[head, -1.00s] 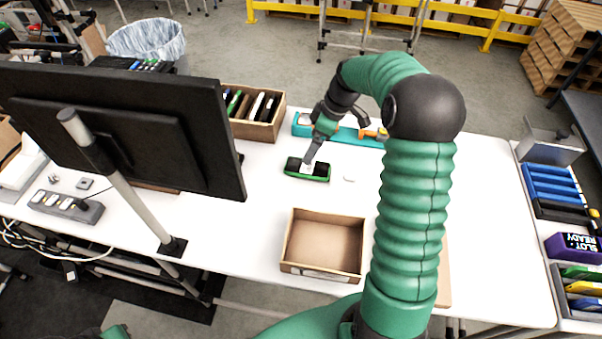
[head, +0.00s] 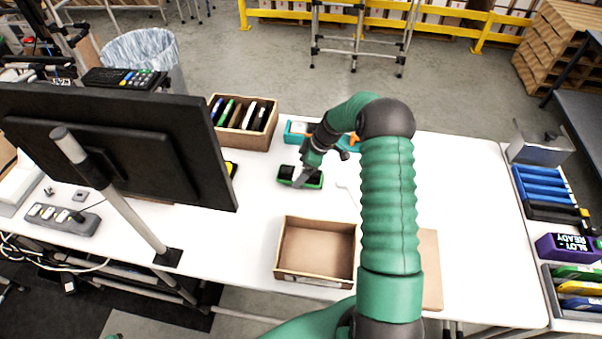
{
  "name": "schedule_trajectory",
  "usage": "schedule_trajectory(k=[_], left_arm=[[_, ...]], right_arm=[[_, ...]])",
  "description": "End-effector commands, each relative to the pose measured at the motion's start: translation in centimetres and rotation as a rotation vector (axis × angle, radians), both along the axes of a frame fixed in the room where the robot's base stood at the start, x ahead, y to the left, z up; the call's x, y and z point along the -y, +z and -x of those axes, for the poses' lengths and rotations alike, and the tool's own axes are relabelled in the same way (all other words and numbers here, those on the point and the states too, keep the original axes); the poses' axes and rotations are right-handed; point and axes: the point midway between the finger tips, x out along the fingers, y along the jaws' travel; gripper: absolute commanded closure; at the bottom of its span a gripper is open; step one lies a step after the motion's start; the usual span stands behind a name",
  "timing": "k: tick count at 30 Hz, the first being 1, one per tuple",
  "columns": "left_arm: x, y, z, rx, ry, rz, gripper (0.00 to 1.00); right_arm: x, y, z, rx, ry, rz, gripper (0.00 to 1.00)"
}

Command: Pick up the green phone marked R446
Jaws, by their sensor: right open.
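The green phone (head: 315,181) lies on the white table (head: 470,200), beyond the open carton, with a dark face and a green edge. Its marking is too small to read. My right gripper (head: 298,183) points down at the phone from above and behind it. Its fingers overlap the middle of the phone and hide part of it. The jaws are open; I cannot tell whether they touch the phone. My left gripper is out of view.
An empty open carton (head: 281,262) stands nearer on the table. A carton (head: 262,142) with several upright devices and a teal tray (head: 290,133) stand behind the phone. A black monitor (head: 110,140) blocks the left side. The table's right part is clear.

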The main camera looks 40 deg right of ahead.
Motion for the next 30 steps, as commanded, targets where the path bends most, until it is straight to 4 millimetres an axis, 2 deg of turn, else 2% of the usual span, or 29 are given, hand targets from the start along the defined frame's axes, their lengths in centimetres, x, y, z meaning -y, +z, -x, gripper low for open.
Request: schedule_trajectory(k=[3, 9, 26, 30], left_arm=[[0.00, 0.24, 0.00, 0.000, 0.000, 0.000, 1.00], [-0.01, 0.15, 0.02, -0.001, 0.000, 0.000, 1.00], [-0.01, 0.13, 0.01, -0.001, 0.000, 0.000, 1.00], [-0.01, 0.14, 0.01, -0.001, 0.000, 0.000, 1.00]], right_arm=[[-0.37, -0.92, -0.36, 0.000, 0.000, 0.001, 0.09], [-0.41, -0.95, -0.33, 0.001, -0.001, 0.003, 0.10], [-0.12, -1.09, -0.33, 0.000, -0.002, 0.003, 0.84], [-0.06, -1.07, -0.34, 0.000, -0.002, 0.004, 0.85]])
